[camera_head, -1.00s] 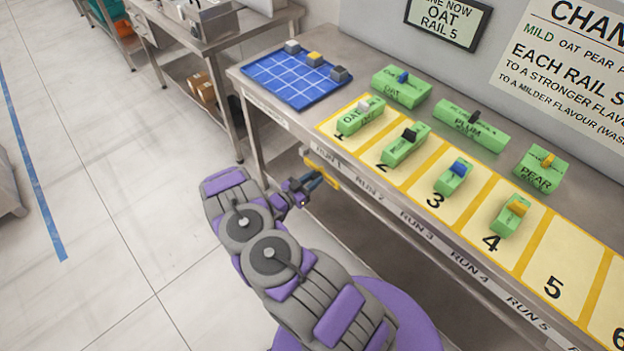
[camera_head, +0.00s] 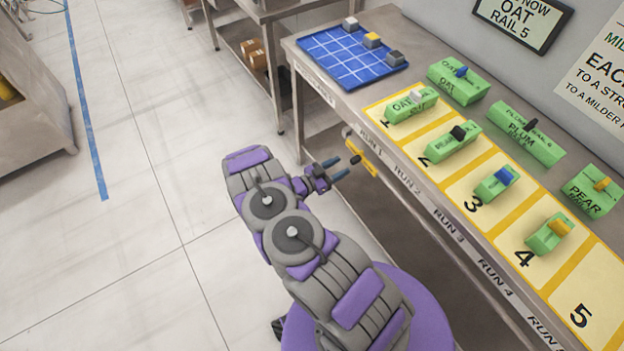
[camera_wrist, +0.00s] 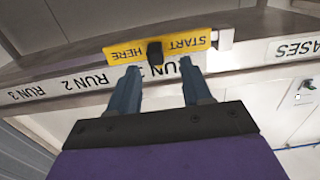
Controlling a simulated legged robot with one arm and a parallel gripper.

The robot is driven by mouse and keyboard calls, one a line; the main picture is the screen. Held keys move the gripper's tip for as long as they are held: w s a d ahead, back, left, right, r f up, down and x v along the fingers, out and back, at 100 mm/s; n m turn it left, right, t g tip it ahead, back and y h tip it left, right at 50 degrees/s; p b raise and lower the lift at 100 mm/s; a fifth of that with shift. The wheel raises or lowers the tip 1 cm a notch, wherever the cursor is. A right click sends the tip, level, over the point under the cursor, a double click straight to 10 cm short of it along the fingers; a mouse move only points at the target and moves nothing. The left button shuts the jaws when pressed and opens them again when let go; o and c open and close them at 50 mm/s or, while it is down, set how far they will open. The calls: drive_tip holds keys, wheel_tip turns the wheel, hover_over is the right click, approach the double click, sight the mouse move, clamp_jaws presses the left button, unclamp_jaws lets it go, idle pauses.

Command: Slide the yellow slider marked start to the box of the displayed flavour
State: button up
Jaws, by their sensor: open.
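The yellow slider (camera_wrist: 188,44), marked START HERE, sits at the table's front edge by the RUN 1 label, with a dark knob (camera_wrist: 155,52) at its middle. It also shows in the head view (camera_head: 362,157). My gripper (camera_head: 347,167) is open just in front of it. In the wrist view its two fingers (camera_wrist: 160,78) point at the slider, one on each side of the knob and apart from it. The display (camera_head: 522,18) reads NOW OAT, RAIL 5. The green OAT box (camera_head: 455,85) stands at the back of the table, beside the PLUM box (camera_head: 517,139) and PEAR box (camera_head: 582,198).
Numbered yellow slots (camera_head: 438,177) line the table front, with green blocks on slots 1 to 4; slot 5 (camera_head: 590,290) is bare. A blue gridded tray (camera_head: 340,62) holds three small cubes. RUN labels (camera_head: 447,227) mark the edge. Open floor lies left.

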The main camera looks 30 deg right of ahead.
drive_tip(key=s+a+p, duration=0.1)
drive_tip(key=a, duration=1.1)
drive_tip(key=shift+f, duration=0.1)
